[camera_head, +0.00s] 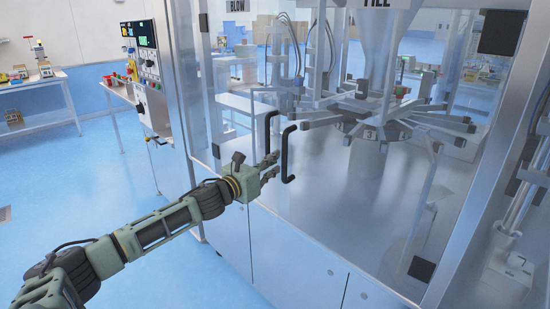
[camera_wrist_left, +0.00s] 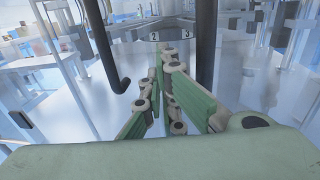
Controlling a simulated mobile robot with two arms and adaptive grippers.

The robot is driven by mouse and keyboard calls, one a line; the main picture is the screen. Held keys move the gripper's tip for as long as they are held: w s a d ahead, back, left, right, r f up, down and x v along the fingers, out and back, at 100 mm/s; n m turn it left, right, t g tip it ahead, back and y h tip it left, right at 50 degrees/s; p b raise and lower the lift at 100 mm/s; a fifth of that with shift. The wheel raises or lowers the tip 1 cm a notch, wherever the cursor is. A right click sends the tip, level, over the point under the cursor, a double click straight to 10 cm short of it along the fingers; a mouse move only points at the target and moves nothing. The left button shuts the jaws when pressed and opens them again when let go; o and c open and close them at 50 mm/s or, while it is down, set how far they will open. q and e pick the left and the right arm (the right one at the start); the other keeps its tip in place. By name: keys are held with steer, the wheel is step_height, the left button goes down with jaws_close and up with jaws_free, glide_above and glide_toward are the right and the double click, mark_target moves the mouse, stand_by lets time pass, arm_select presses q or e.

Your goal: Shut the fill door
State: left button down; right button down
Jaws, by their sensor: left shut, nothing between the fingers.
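The fill door (camera_head: 340,185) is a clear panel on the front of the metal-framed filling machine. A black bar handle (camera_head: 285,152) stands upright near its left edge, and a second black handle (camera_head: 267,130) is just left of it. I cannot tell whether the door is fully closed. My left gripper (camera_head: 276,166) is shut and empty, close to the lower part of the right-hand handle; contact is unclear. In the left wrist view, its green fingers (camera_wrist_left: 165,58) point between two black bars, a left one (camera_wrist_left: 102,45) and a right one (camera_wrist_left: 206,40). My right gripper is out of view.
Inside the machine is a rotary carousel (camera_head: 370,122) with numbered stations under a hopper (camera_head: 378,35). A control panel (camera_head: 148,75) stands left of the machine. A side table (camera_head: 35,85) is farther left. The blue floor (camera_head: 60,200) at left is clear.

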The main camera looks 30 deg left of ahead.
arm_select(q)
steer(key=shift+w, duration=0.8)
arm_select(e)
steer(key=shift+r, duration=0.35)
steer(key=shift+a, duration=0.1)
